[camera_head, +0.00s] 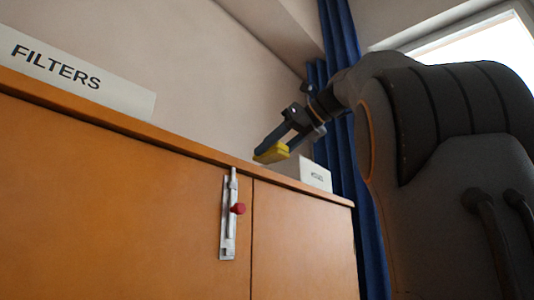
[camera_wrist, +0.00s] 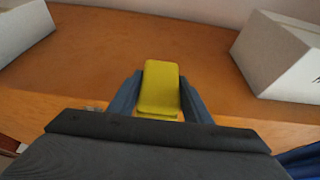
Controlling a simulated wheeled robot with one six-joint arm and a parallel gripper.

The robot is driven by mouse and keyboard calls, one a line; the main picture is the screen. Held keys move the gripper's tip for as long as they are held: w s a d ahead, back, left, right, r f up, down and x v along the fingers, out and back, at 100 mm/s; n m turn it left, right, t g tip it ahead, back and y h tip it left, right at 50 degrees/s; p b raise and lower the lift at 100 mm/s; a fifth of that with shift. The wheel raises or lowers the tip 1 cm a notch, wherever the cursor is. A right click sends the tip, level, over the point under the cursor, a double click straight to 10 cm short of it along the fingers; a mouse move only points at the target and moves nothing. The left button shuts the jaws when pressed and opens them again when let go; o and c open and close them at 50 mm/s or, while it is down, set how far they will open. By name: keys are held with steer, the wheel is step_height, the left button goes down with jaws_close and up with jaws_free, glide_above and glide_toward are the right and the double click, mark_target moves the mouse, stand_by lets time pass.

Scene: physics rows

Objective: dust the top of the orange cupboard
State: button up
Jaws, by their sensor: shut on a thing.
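The orange cupboard (camera_head: 110,190) fills the lower left of the head view, seen from below, so its top surface is hidden there. The wrist view looks down on the bare brown-orange top (camera_wrist: 140,42). My gripper (camera_head: 283,141) is shut on a yellow block-like duster (camera_head: 271,153), holding it at the cupboard's upper front edge. In the wrist view the duster (camera_wrist: 160,88) sits between the two blue-grey fingers of my gripper (camera_wrist: 160,95), over the top near its front edge. I cannot tell whether it touches the surface.
A white box labelled FILTERS (camera_head: 70,72) stands on the top at left; it also shows in the wrist view (camera_wrist: 22,32). A smaller white box (camera_head: 315,175) stands at right, also in the wrist view (camera_wrist: 280,58). A latch with a red knob (camera_head: 229,215) is on the front.

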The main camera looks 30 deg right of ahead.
steer(key=shift+s+d, duration=0.55)
steer(key=shift+s, duration=0.85)
steer(key=shift+s+d, duration=0.5)
steer(key=shift+s, duration=0.9)
steer(key=shift+s+d, duration=0.55)
steer(key=shift+s, duration=0.85)
